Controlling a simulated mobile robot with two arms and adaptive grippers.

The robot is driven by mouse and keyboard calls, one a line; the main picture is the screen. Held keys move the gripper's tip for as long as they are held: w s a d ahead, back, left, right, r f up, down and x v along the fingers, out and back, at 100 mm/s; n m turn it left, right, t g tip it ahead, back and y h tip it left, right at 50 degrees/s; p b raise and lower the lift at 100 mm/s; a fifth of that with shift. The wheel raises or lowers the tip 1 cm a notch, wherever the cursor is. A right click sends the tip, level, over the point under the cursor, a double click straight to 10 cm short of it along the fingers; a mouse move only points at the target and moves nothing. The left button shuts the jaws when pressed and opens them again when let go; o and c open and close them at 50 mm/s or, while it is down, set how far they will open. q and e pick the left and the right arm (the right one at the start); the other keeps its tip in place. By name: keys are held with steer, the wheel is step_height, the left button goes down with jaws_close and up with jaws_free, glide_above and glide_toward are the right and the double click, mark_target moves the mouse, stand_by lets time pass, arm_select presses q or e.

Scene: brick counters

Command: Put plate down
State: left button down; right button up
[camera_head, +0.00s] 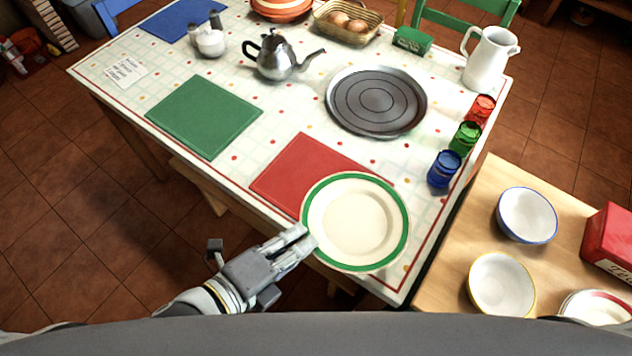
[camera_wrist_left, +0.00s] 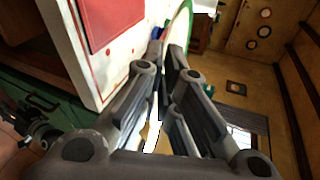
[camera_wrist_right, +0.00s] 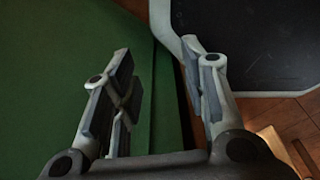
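A cream plate with a green rim (camera_head: 357,220) is at the front of the table, over the lower right part of the red placemat (camera_head: 300,172) and the table's front edge. My left gripper (camera_head: 303,240) is shut on the plate's left rim. In the left wrist view the fingers (camera_wrist_left: 167,50) are close together with the plate's edge (camera_wrist_left: 183,22) at their tips. I cannot tell whether the plate touches the table. My right gripper (camera_wrist_right: 158,62) is open and empty in the right wrist view, and is out of the head view.
A round grey tray (camera_head: 377,101), a green placemat (camera_head: 204,117), a teapot (camera_head: 281,56) and blue, green and red cups (camera_head: 445,168) stand on the table (camera_head: 245,160). A wooden counter (camera_head: 455,240) with bowls (camera_head: 502,284) is at right.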

arm_select(q)
steer(key=b, duration=0.8)
glide_above(290, 211)
steer(key=f, duration=0.8)
steer(key=shift+s+d+f, duration=0.15)
steer(key=shift+s+f, duration=0.15)
steer(key=shift+s, duration=0.1)
steer(key=shift+w+f, duration=0.2)
steer(key=shift+f, duration=0.05)
steer(key=f, duration=0.3)
steer(key=shift+w+f+b, duration=0.25)
steer(key=shift+f+b, duration=0.05)
steer(key=c, duration=1.9)
jaws_free()
steer(key=shift+f, duration=0.1)
steer(key=p+v, duration=0.6)
steer(key=v, duration=0.6)
